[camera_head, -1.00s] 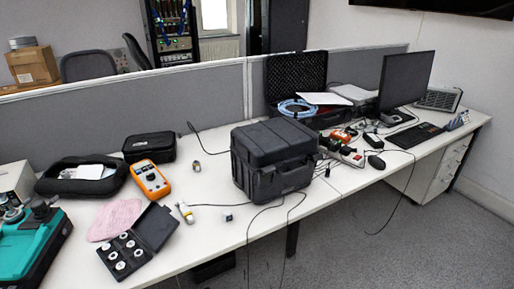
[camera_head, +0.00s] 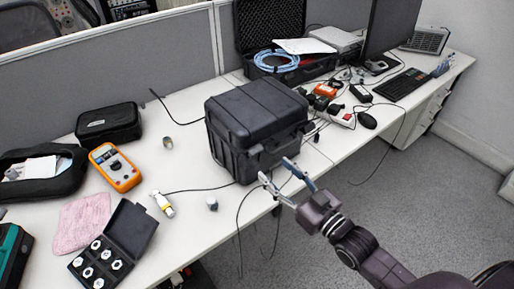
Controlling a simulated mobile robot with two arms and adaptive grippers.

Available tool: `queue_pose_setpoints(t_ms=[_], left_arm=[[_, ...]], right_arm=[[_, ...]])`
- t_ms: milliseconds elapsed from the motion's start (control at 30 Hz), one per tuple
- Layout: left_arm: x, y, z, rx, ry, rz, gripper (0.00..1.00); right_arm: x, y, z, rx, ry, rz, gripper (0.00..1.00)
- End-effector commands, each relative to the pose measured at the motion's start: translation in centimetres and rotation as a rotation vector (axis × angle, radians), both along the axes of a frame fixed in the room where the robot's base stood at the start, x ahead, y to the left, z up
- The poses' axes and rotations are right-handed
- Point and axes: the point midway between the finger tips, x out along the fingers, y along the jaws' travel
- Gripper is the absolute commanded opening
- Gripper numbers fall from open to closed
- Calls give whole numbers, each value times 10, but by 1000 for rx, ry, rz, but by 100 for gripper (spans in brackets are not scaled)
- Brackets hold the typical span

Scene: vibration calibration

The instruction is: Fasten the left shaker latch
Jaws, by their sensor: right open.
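The shaker case is a black hard box (camera_head: 250,125) with a ribbed lid, standing shut on the white table near its front edge. Its front faces me and to the right; the latches are too small and dark to tell whether they are fastened. My right gripper (camera_head: 276,176) is open and empty, just in front of the case's lower front, at the table's front edge. From this view I cannot tell whether a fingertip touches the case. My left gripper is not in view.
An orange multimeter (camera_head: 115,167), a pink cloth (camera_head: 82,222) and an open black box of round parts (camera_head: 113,245) lie on the left. Loose cables hang over the table's front edge near my right gripper. A power strip (camera_head: 341,116) and monitor (camera_head: 390,32) stand right of the case.

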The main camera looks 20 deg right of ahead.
Motion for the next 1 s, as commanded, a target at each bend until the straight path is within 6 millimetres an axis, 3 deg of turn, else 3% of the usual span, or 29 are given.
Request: queue_pose_setpoints(t_ms=[300, 600, 1000], left_arm=[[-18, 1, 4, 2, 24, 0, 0], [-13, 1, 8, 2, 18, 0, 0], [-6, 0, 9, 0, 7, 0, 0]], right_arm=[[34, 12, 3, 2, -5, 0, 51], [66, 24, 1, 1, -2, 0, 51], [72, 27, 0, -1, 0, 0, 51]])
